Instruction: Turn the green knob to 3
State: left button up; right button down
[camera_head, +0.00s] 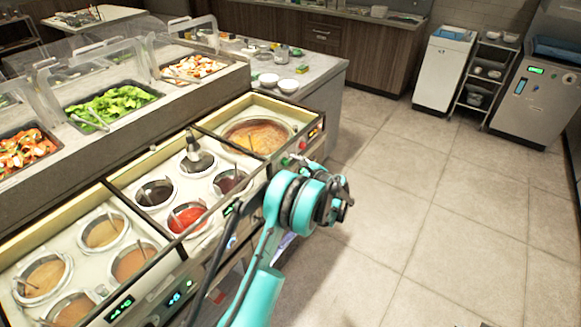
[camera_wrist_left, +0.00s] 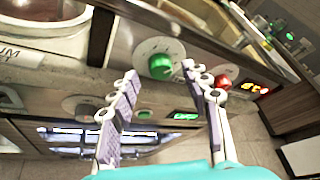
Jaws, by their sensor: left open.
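The green knob (camera_wrist_left: 160,66) sits on a pale round dial on the counter's front panel in the left wrist view. It also shows small in the head view (camera_head: 285,161), beyond my left arm. The dial marks are too small to read, so I cannot tell the setting. My left gripper (camera_wrist_left: 160,72) is open, with its two grey-purple fingers apart. In the picture the knob appears between and just beyond the fingertips, with no contact visible. In the head view the left gripper (camera_head: 341,196) is in front of the counter. My right gripper is not in view.
A red knob (camera_wrist_left: 222,82) is right of the green one, beside an orange-lit display (camera_wrist_left: 254,87). A green-lit display (camera_wrist_left: 186,116) is below. Sauce wells, including a red sauce (camera_head: 188,217), fill the counter top. Open floor (camera_head: 430,230) lies to the right.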

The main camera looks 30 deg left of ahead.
pick_arm(q)
jog(key=shift+x, duration=1)
grip_shut()
jog(key=shift+b, duration=0.3)
jog(key=shift+s+f+n+t+b, duration=0.1)
jog(key=shift+f+n+t+b, duration=0.1)
jog(key=shift+n+t+b, duration=0.6)
jog(key=shift+n+y+b, duration=0.3)
jog(key=shift+n+b, duration=0.05)
jog(key=shift+n, duration=0.35)
jog(key=shift+f+n+t+y, duration=0.1)
jog(key=shift+n+t+y, duration=0.5)
jog(key=shift+n, duration=0.9)
